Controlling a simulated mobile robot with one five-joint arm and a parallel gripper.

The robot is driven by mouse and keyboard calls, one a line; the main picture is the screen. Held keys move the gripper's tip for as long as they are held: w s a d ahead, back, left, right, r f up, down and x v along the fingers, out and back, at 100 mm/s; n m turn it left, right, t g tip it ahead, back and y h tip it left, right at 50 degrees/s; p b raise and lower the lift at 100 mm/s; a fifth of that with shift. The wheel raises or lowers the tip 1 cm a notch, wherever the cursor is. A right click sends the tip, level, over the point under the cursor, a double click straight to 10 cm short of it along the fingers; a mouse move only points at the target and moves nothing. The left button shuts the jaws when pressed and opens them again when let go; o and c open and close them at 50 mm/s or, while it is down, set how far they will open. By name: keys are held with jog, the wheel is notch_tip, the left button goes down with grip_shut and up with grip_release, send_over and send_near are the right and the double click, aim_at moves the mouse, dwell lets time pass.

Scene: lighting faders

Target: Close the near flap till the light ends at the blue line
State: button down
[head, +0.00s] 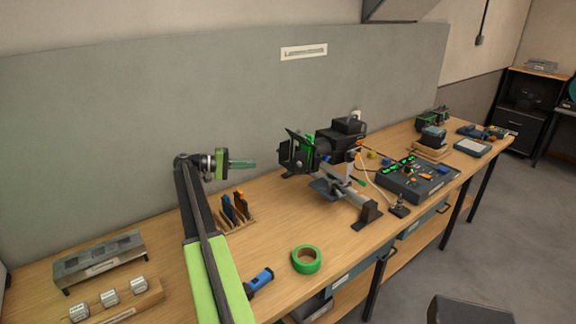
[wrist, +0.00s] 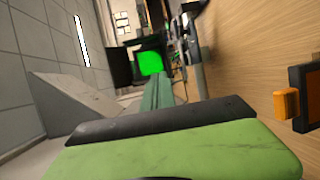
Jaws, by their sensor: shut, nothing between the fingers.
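A black lamp (head: 338,138) stands on the bench with dark flaps (head: 298,150) at its left-facing front, edged with green light. In the wrist view the lamp's front shows as a bright green square (wrist: 150,62) with a dark frame around it. I cannot tell the near flap from the others. No blue line can be made out. My gripper (head: 252,164) has teal fingers, shut and empty, pointing right at the lamp front from a short gap to its left. The fingers also show in the wrist view (wrist: 158,90), pointing towards the green square.
A small rack (head: 236,220) with dark and orange-topped pieces stands below my gripper. A green tape roll (head: 306,259) and a blue-handled tool (head: 260,279) lie near the front edge. A control box (head: 416,182) sits right of the lamp.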

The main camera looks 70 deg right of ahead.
jog(key=s+d+r+g, duration=0.1)
jog(key=s+d+r, duration=0.1)
jog(key=d, duration=0.1)
send_near(302, 163)
jog(key=s+d, duration=0.3)
jog(key=d, duration=0.1)
jog(key=shift+a+f+m+b, duration=0.2)
jog(key=shift+f+m+b, duration=0.1)
jog(key=shift+b, duration=0.1)
